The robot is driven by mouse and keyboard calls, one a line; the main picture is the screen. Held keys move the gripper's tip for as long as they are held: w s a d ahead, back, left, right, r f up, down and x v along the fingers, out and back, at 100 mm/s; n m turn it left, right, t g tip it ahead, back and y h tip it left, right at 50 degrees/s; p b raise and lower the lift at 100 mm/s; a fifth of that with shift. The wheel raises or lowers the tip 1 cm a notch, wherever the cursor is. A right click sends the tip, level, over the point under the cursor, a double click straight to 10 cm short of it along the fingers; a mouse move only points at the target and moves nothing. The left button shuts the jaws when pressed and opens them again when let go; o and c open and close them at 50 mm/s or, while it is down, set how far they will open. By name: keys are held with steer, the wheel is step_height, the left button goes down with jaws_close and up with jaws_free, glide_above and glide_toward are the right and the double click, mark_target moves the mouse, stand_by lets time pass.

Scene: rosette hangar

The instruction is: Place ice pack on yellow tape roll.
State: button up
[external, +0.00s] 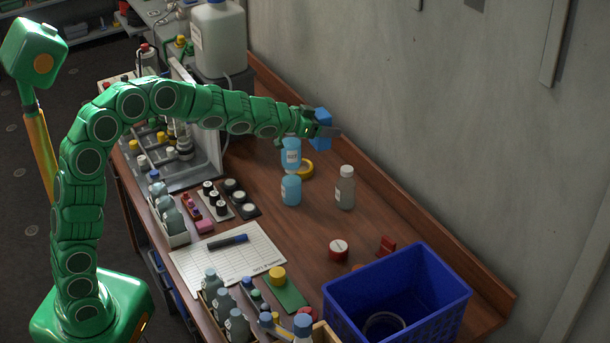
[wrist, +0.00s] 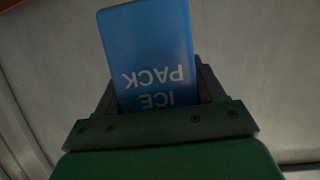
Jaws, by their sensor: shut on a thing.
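The blue ice pack (external: 321,124) is in my gripper (external: 325,132), held above the back part of the wooden bench, near the wall. In the wrist view the ice pack (wrist: 152,58) sits between the two dark fingers, its "ICE PACK" lettering upside down. My gripper (wrist: 155,95) is shut on it. The yellow tape roll (external: 306,170) lies flat on the bench below the gripper, partly hidden behind a light-blue bottle. The ice pack is clear of the roll.
Two light-blue bottles (external: 291,190) stand close in front of the tape roll. A grey bottle with a white cap (external: 345,188) stands to its right. A blue crate (external: 440,300) is at the front right. A large jug (external: 218,45) stands at the back left.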

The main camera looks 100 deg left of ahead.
steer(key=shift+s+a+r, duration=0.1)
steer(key=shift+s+a, duration=0.2)
steer(key=shift+a, duration=0.4)
steer(key=shift+s+a+r, duration=0.1)
steer(key=shift+s+a, duration=0.2)
steer(key=shift+a, duration=0.4)
steer(key=shift+s+a, duration=0.3)
steer(key=shift+a, duration=0.4)
steer(key=shift+a, duration=0.1)
steer(key=s+a+f+n+y, duration=0.1)
steer(key=s+a+f, duration=0.2)
steer(key=s+a, duration=0.85)
steer(key=shift+g, duration=0.3)
steer(key=f, duration=0.7)
steer(key=w+a+f, duration=0.1)
steer(key=f, duration=1.4)
steer(key=shift+w+a+f, duration=0.15)
steer(key=shift+w+f, duration=0.1)
steer(key=shift+f, duration=0.15)
